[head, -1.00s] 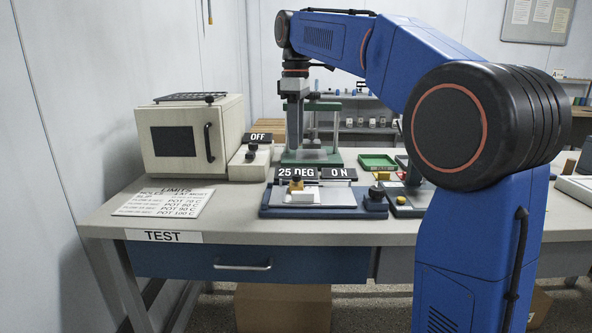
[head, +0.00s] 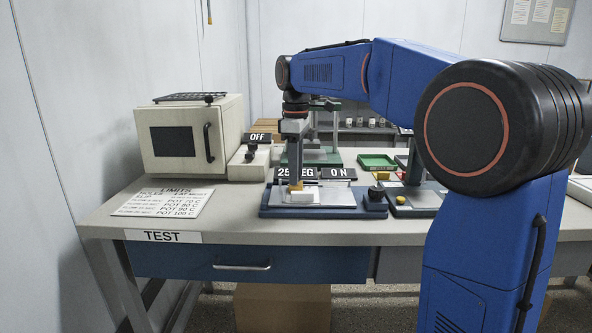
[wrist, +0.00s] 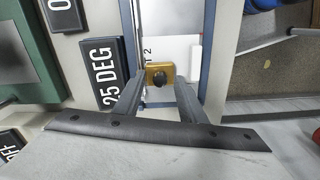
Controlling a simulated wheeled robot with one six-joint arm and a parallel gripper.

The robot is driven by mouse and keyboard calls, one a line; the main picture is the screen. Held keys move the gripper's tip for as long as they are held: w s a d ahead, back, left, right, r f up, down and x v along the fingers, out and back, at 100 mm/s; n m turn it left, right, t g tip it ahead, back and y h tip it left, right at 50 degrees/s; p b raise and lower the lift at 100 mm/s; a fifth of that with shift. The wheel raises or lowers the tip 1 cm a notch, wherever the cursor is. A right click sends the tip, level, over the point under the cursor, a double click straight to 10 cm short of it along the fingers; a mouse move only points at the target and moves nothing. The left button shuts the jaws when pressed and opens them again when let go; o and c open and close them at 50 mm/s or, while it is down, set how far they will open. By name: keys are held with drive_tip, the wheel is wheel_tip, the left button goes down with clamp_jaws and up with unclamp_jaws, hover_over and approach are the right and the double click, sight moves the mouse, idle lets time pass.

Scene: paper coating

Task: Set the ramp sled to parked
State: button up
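The ramp device has a blue base (head: 268,211) and stands on the bench under signs reading "25 DEG" and "ON". A small yellow block (head: 296,187) on it, which looks like the ramp sled, sits by a white block (head: 302,197). In the wrist view the yellow block (wrist: 153,68) has a dark round knob on top. My gripper (head: 295,178) points down just above the yellow block. In the wrist view my gripper (wrist: 159,86) is open, its fingers on either side of the block's near edge. I cannot tell whether they touch it.
A cream oven (head: 190,138) and a switch box marked "OFF" (head: 248,165) stand to the left. A green-framed device is behind my gripper. A green tray (head: 378,161) lies at the right. The front bench strip is clear.

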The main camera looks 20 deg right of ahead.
clamp_jaws()
hover_over(341, 192)
drive_tip(key=a, duration=0.1)
drive_tip(key=shift+w+a, duration=0.2)
drive_tip(key=shift+w, duration=0.15)
drive_tip(key=shift+s+d, duration=0.25)
drive_tip(key=shift+d, duration=0.4)
unclamp_jaws()
drive_tip(key=shift+d, duration=0.15)
drive_tip(key=shift+r, duration=0.1)
wheel_tip(341, 192, up, 17)
drive_tip(key=shift+r, duration=0.15)
drive_tip(key=shift+s, duration=0.1)
